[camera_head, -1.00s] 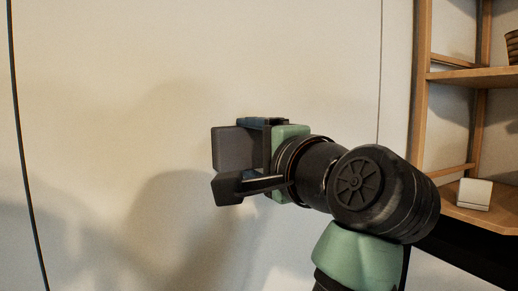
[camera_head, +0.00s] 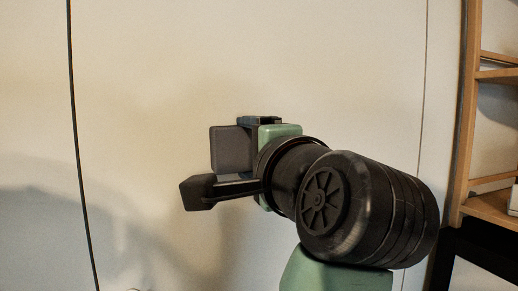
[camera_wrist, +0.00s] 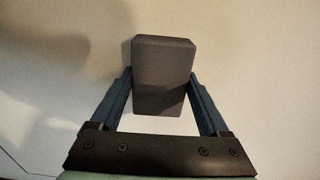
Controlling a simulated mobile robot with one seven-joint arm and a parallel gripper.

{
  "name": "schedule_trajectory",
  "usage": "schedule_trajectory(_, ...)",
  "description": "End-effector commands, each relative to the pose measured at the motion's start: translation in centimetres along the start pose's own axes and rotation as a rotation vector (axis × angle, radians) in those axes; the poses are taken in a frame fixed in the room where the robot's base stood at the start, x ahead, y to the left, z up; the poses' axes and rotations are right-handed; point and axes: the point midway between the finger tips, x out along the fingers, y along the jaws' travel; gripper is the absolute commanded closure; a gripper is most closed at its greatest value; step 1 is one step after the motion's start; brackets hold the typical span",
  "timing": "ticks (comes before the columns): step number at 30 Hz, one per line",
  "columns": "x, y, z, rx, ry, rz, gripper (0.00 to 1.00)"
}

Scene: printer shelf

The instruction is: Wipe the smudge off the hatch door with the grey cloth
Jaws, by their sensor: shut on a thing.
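The grey cloth (camera_head: 229,149), a thick folded dark-grey block, is in my gripper (camera_head: 222,166). In the wrist view the cloth (camera_wrist: 162,75) sits between both fingers (camera_wrist: 160,80) and sticks out past their tips. My gripper is shut on it. The pale hatch door (camera_head: 270,60) fills the middle of the head view, bounded by thin dark seams. The cloth is in front of the door; I cannot tell whether they touch. I see no clear smudge; faint shading and arm shadows lie on the door, and my gripper and arm cover part of it.
A wooden shelf unit (camera_head: 466,110) stands at the right edge, with a white item (camera_head: 514,201) on a lower board, cut off by the frame. A dark frame (camera_head: 490,255) runs below it. The pale surface left of my gripper is clear.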

Motion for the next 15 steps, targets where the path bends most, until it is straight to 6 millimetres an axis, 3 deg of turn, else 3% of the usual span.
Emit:
schedule_trajectory(7,-0.2,0.0,0.1,0.0,-0.002,0.0,0.66)
schedule_trajectory(15,-2.9,0.0,-0.1,-0.001,0.0,-0.001,0.66)
